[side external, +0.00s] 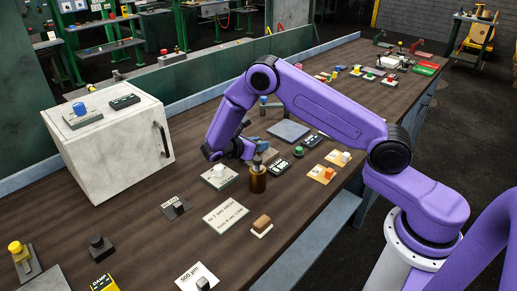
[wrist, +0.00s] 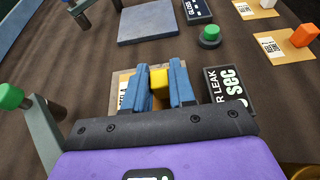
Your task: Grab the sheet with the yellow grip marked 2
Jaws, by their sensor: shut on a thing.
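In the wrist view, the two blue fingers of my gripper (wrist: 160,84) stand on either side of a yellow grip (wrist: 158,77) and are shut on it. The grip belongs to a tan sheet (wrist: 121,80) with a white label, partly covered by the fingers; I cannot read a number 2 on it. The sheet appears to lie on the dark wooden bench.
A black panel (wrist: 229,88) lies close right of the sheet. A blue-grey plate (wrist: 148,22) and a green knob (wrist: 210,33) lie beyond. A white cabinet (side external: 108,140) stands left.

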